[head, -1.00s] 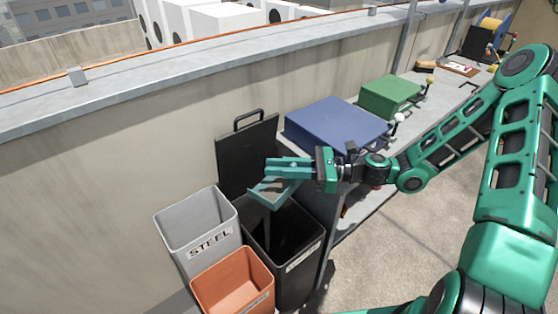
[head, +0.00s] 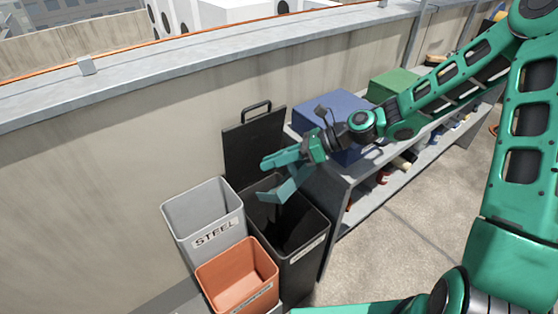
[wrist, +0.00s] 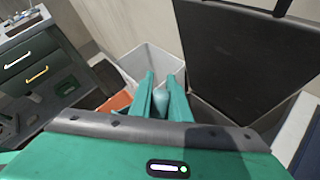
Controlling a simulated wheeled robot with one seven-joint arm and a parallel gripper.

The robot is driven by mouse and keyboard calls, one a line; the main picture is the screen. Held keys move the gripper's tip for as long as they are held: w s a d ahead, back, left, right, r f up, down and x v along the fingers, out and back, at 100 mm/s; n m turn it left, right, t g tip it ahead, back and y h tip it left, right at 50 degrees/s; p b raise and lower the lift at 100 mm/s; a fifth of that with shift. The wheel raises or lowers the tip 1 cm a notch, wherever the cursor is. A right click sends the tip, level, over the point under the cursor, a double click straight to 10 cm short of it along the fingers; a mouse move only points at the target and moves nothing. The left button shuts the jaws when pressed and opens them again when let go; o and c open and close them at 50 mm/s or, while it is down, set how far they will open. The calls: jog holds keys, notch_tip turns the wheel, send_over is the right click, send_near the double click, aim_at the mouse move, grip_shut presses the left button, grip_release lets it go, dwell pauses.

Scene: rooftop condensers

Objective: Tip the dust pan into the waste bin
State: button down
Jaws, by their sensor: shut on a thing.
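The dust pan (head: 285,188) is teal and hangs tilted steeply over the open black waste bin (head: 317,256). My gripper (head: 282,158) is shut on the pan, above the bin's mouth. The bin's black lid (head: 254,142) stands open against the wall, with a handle on top. In the wrist view the gripper fingers (wrist: 162,98) point toward the grey bin, and a bit of the pan (wrist: 161,102) shows between them. I cannot tell whether anything is left on the pan. The bin's inside is dark.
A grey STEEL bin (head: 203,213) and an orange bin (head: 238,272) stand to the left of the black bin. A shelf bench to the right holds a blue box (head: 345,112) and a green box (head: 393,83). A parapet wall (head: 130,160) runs behind.

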jog(key=shift+w+a+f+m+g+h, duration=0.35)
jog(key=shift+f+g+h, duration=0.2)
jog(key=shift+h, duration=0.2)
jog(key=shift+w+a+f+m+g+h, duration=0.3)
jog(key=shift+a+f+m+g+h, duration=0.25)
jog(key=shift+h, duration=0.25)
jog(key=shift+w+a+f+m+g+h, duration=0.2)
jog(key=shift+w+a+f+g+h, duration=0.15)
jog(key=shift+f+h, duration=0.35)
jog(key=shift+d, duration=0.1)
